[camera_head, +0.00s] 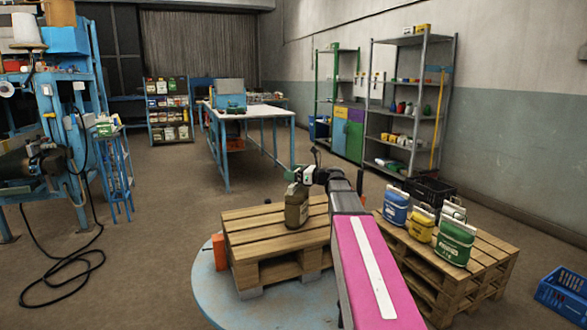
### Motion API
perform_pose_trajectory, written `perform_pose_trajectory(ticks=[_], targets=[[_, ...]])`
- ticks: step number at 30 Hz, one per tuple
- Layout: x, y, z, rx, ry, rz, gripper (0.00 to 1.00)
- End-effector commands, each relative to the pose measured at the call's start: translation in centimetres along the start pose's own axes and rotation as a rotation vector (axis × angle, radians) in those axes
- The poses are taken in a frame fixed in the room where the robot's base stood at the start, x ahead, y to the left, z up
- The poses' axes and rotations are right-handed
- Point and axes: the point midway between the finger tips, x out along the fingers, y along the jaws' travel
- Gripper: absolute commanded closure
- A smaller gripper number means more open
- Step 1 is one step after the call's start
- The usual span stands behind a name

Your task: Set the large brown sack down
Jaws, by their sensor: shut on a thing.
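The large brown sack (297,209) is upright at the end of my arm, over the left wooden pallet (255,237). My gripper (298,185) is shut on the top of the sack. The sack's base appears at or close to the pallet's boards, but I cannot tell whether it touches them. The fingers are small in this view and partly hidden by the wrist.
The left pallet stands on a round blue platform (208,290); its boards around the sack look bare. My arm crosses its right side. A right pallet (480,262) holds a blue sack (396,208), a yellow sack (420,226), a green sack (454,240) and a black crate (432,190).

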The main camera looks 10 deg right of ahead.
Motion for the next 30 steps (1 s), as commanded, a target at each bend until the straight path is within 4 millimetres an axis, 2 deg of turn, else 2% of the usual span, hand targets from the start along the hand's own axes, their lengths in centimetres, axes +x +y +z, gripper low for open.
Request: perform_pose_trajectory(ticks=[11,12,13,22,26,30], targets=[[0.0,0.0,-0.1,0.001,-0.004,0.0,0.89],[0.0,0.0,-0.2,0.0,-0.001,0.0,0.03],[0.0,0.0,-0.2,0.0,-0.001,0.0,0.0],[-0.2,0.0,0.1,-0.001,-0.001,0.0,0.0],[-1.9,0.1,0.0,0.0,-0.001,-0.003,0.0],[-4.7,0.1,0.0,0.0,-0.001,-0.004,0.0]])
